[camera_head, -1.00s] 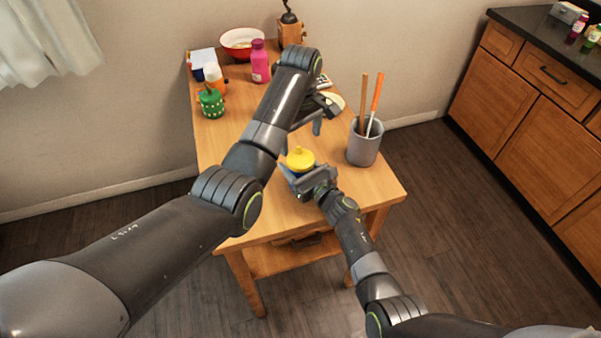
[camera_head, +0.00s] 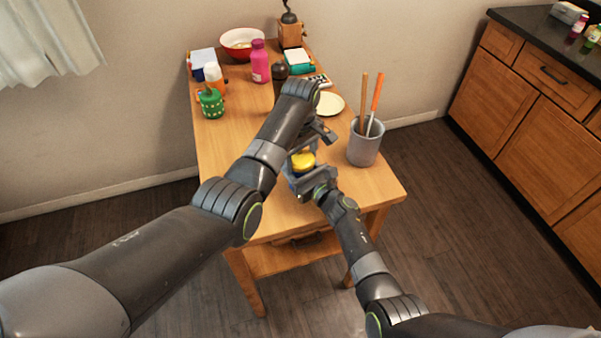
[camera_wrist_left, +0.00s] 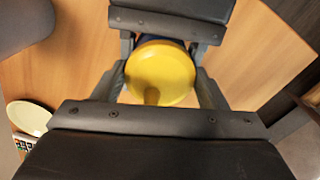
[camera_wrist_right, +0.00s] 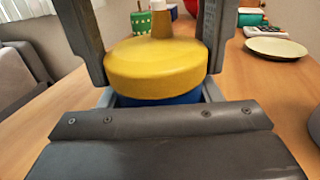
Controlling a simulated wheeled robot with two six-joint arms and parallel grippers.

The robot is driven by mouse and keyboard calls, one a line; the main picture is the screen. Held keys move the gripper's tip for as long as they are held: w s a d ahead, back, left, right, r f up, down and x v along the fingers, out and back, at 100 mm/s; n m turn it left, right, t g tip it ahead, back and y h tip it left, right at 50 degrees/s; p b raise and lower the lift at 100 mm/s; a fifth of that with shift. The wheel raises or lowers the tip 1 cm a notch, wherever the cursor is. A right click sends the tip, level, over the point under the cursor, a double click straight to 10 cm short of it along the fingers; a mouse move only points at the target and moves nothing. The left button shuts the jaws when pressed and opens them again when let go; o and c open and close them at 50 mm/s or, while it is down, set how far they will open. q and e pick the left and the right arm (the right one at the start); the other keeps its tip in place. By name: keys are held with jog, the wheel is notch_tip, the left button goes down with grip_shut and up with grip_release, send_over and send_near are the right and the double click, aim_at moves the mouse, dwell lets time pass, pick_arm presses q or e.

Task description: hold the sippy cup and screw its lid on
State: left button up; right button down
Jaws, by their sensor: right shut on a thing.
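The yellow lid (camera_head: 302,160) with its spout sits on the blue sippy cup (camera_wrist_right: 160,99), of which only a narrow band shows below the lid in the right wrist view. My right gripper (camera_head: 304,174) is shut on the cup, low down, and holds it upright at the table's front part. My left gripper (camera_head: 315,140) is above it, pointing down. In the left wrist view its fingers stand on both sides of the lid (camera_wrist_left: 160,72), open with small gaps. They also flank the lid (camera_wrist_right: 155,70) in the right wrist view. Any gap between lid and cup rim is hidden.
A grey utensil holder (camera_head: 363,148) stands close to the right of the grippers. A cream plate (camera_head: 329,103) lies behind. A pink bottle (camera_head: 260,62), a green canister (camera_head: 211,103) and a red bowl (camera_head: 242,38) stand farther back. The table's left middle is clear.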

pick_arm(q)
jog(key=c, duration=0.6)
jog(key=shift+o, duration=0.2)
jog(key=m, duration=0.6)
jog(key=shift+m, duration=0.4)
jog(key=o, duration=1.1)
jog(key=shift+r, duration=2.25)
jog(key=shift+c, duration=0.6)
